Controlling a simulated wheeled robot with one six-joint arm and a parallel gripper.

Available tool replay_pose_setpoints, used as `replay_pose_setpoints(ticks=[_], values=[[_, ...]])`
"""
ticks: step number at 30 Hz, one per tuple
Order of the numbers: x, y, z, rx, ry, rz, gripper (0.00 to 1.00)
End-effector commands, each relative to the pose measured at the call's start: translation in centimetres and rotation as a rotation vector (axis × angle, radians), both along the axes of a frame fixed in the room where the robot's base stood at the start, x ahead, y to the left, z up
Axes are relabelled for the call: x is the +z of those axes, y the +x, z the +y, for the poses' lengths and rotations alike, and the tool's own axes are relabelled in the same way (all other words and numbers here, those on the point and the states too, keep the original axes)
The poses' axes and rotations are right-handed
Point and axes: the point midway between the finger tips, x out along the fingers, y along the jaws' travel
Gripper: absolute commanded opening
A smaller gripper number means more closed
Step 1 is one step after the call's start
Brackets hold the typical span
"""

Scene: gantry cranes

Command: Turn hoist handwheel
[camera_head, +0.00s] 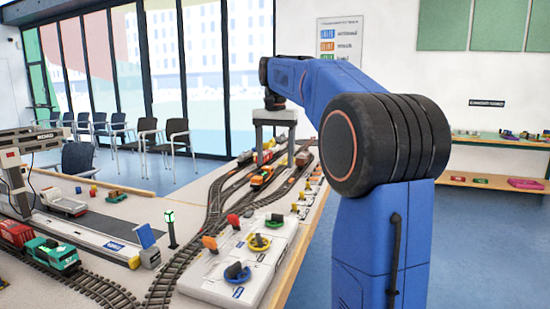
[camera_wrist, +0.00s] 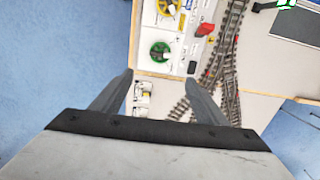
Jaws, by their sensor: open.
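A white control panel (camera_head: 225,285) lies near the front edge of the table. I cannot tell which one is the hoist handwheel. In the wrist view the green handwheel (camera_wrist: 160,51) lies ahead of the fingertips, with the yellow one (camera_wrist: 168,7) beyond it at the top edge. My gripper (camera_wrist: 159,77) points down, open and empty. In the head view my gripper (camera_head: 275,162) hangs over the farther part of the table, apart from the panel.
A green signal post (camera_head: 171,230) stands left of the panel. A gantry crane (camera_head: 15,180) is at far left. Blue floor lies right of the table.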

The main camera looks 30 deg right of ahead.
Motion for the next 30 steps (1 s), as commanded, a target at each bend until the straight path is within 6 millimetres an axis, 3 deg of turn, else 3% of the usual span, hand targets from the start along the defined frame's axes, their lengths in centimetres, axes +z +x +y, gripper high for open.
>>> replay_pose_setpoints(ticks=[1,6,11,30], values=[[-0.01,0.00,0.00,0.000,0.000,0.000,0.67],[-0.04,-0.01,0.02,0.046,0.000,0.000,0.28],[-0.15,-0.09,0.04,0.252,0.000,0.000,0.28],[-0.73,-0.45,0.24,1.396,-0.001,0.000,0.28]])
